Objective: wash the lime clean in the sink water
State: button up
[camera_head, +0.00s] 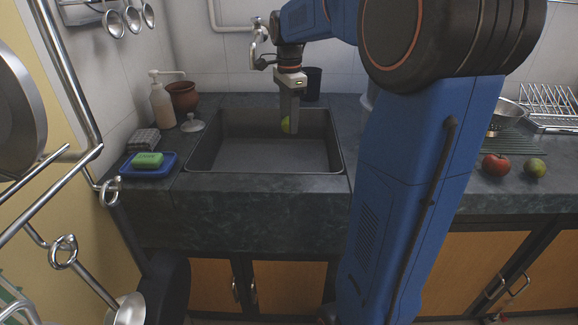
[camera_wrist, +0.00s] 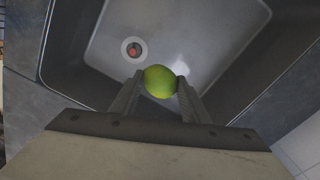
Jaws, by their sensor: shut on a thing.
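The lime (camera_wrist: 160,82) is yellow-green and sits between the two fingertips of my gripper (camera_wrist: 158,88) in the wrist view. The fingers are shut on it from both sides. In the head view the lime (camera_head: 286,124) shows partly behind the finger of my gripper (camera_head: 290,128). My gripper points down inside the outline of the sink (camera_head: 335,160). The sink is a dark rectangular basin with a grey bottom. I cannot clearly tell whether it holds water. A round drain (camera_wrist: 133,48) with a reddish centre shows on the bottom in the wrist view.
Left of the sink stand a soap bottle (camera_head: 162,105), a brown pot (camera_head: 184,97), a white lid (camera_head: 192,124) and a blue tray (camera_head: 168,171) with green soap (camera_head: 148,160). A tomato (camera_head: 495,165) and another green fruit (camera_head: 535,168) lie at right. A faucet (camera_head: 260,32) is behind.

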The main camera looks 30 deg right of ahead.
jog(key=shift+r, duration=1.5)
dwell(1.2)
jog(key=shift+r, duration=2)
